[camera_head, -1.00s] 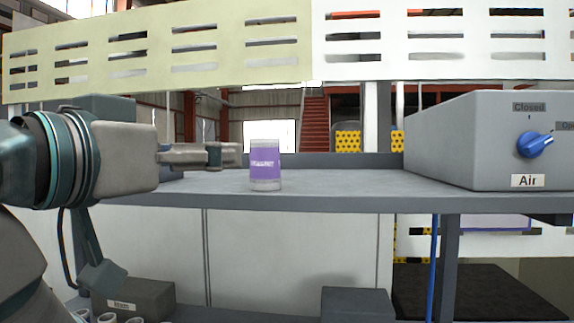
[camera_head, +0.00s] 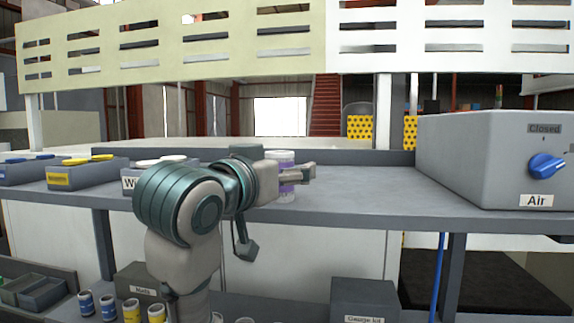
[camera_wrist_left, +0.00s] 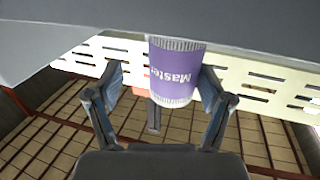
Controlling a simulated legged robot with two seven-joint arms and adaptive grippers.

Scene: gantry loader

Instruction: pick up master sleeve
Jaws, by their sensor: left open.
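The master sleeve (camera_head: 286,191) is a short purple-and-white cylinder standing upright on the grey shelf. My left gripper (camera_head: 304,173) is in front of it in the head view and hides its middle. In the left wrist view the sleeve (camera_wrist_left: 178,72) shows its purple "Master" label, upside down, between the fingers of my open left gripper (camera_wrist_left: 160,84). The right finger looks close to its side; I cannot tell whether it touches. The left finger stands apart from it. My right gripper is not in view.
A grey box labelled "Air" (camera_head: 480,150) with a blue knob stands on the shelf (camera_head: 385,200) at the right. Labelled bins (camera_head: 72,177) stand at the left. A slotted panel (camera_head: 200,45) spans above. The shelf between sleeve and Air box is clear.

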